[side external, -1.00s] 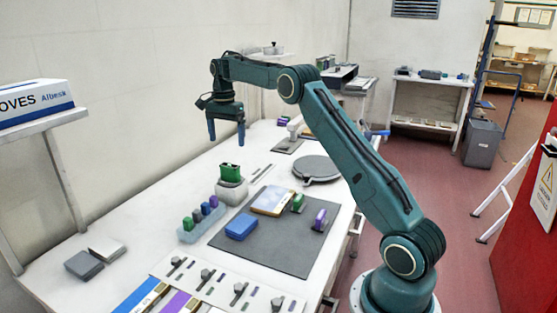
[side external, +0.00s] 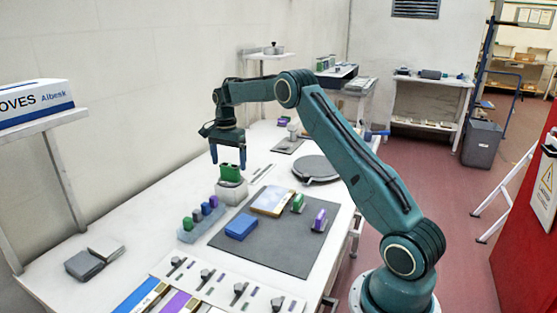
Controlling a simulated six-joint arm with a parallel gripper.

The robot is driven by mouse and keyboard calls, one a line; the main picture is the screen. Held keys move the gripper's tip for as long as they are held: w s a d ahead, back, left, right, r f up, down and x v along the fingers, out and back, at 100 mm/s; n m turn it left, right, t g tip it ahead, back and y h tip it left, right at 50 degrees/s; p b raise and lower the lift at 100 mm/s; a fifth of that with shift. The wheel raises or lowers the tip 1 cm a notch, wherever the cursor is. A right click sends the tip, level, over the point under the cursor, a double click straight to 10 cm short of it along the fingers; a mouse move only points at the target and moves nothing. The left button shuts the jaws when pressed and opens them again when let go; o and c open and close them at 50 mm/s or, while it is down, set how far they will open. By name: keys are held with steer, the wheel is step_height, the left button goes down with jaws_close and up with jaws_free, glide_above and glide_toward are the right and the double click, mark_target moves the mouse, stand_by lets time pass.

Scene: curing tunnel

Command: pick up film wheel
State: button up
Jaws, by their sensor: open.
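A green piece (side external: 230,172) sits upright in a white block-like holder (side external: 232,192) on the white table. It may be the film wheel, but I cannot tell for sure at this size. A flat round grey disc (side external: 316,168) lies on the table to the right, apart from my gripper.
A pale blue rack (side external: 188,236) holds several small coloured pieces. A dark mat (side external: 290,253) carries a blue block (side external: 241,227), a white-and-yellow box (side external: 272,201) and green (side external: 298,203) and purple (side external: 319,220) pieces. A panel with levers (side external: 225,286) lies in front. The table's left is mostly clear.

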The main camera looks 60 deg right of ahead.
mark_target(229, 165)
steer(key=shift+f, duration=2.35)
steer(key=shift+c, duration=0.5)
steer(key=c, duration=0.7)
